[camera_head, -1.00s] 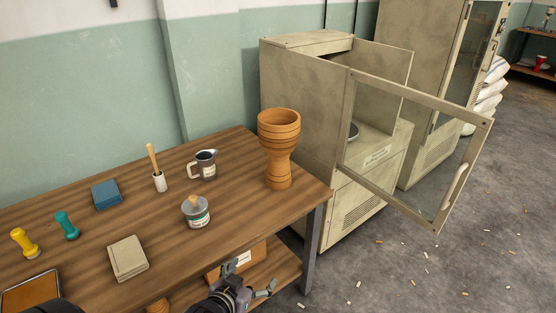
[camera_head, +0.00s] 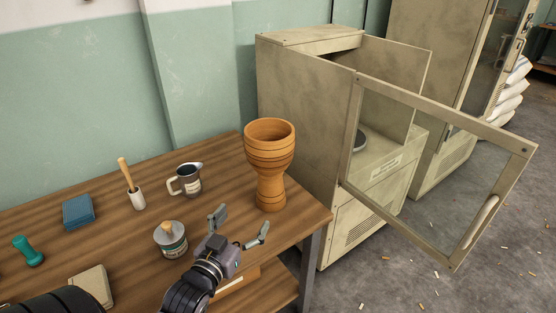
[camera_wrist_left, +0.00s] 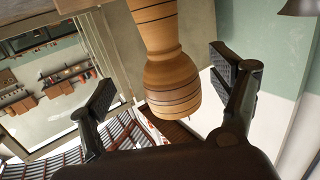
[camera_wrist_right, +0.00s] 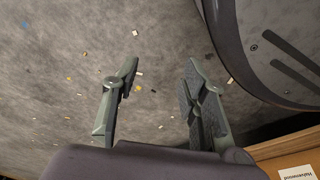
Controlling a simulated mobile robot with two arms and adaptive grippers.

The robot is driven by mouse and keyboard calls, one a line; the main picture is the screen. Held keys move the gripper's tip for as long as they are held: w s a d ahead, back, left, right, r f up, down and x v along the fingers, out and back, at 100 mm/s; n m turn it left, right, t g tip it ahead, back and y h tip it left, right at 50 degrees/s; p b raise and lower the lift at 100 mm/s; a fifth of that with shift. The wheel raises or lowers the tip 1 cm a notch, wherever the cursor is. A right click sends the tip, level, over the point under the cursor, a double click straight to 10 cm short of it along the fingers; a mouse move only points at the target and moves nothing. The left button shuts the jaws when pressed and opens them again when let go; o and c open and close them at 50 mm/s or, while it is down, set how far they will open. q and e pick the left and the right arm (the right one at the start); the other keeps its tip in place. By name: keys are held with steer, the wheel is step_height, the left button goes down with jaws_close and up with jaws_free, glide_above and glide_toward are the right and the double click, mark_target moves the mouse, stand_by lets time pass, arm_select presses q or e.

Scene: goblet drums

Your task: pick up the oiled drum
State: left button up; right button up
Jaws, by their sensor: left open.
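The oiled drum (camera_head: 270,165) is an orange-brown wooden goblet drum with dark rings. It stands upright, wide bowl up, near the table's right end. My left gripper (camera_head: 240,226) is open and empty, in front of the drum and apart from it. In the left wrist view the drum (camera_wrist_left: 165,60) appears upside down, beyond and between the two spread fingers. My right gripper (camera_wrist_right: 160,78) shows only in its own wrist view, open and empty above the floor.
An open cabinet door (camera_head: 440,170) stands out at the right.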

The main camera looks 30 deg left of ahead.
mark_target(265, 183)
arm_select(q)
steer(key=x, duration=0.8)
steer(key=r+b+x, duration=0.1)
steer(key=x, duration=0.2)
steer(key=shift+w+a, duration=0.2)
steer(key=shift+w, duration=0.2)
steer(key=shift+r+b+x, duration=0.1)
steer(key=shift+b+x, duration=0.15)
steer(key=shift+x, duration=1.25)
steer(key=shift+r+b+x, duration=0.15)
steer(key=shift+b+x, duration=0.05)
steer(key=shift+x, duration=1.25)
arm_select(e)
steer(key=w+r, duration=0.3)
steer(key=r, duration=0.3)
steer(key=shift+w+a, duration=0.25)
steer(key=shift+w, duration=0.05)
arm_select(q)
steer(key=shift+c, duration=0.4)
steer(key=c, duration=1.8)
steer(key=shift+r, duration=0.1)
steer(key=shift+c, duration=0.2)
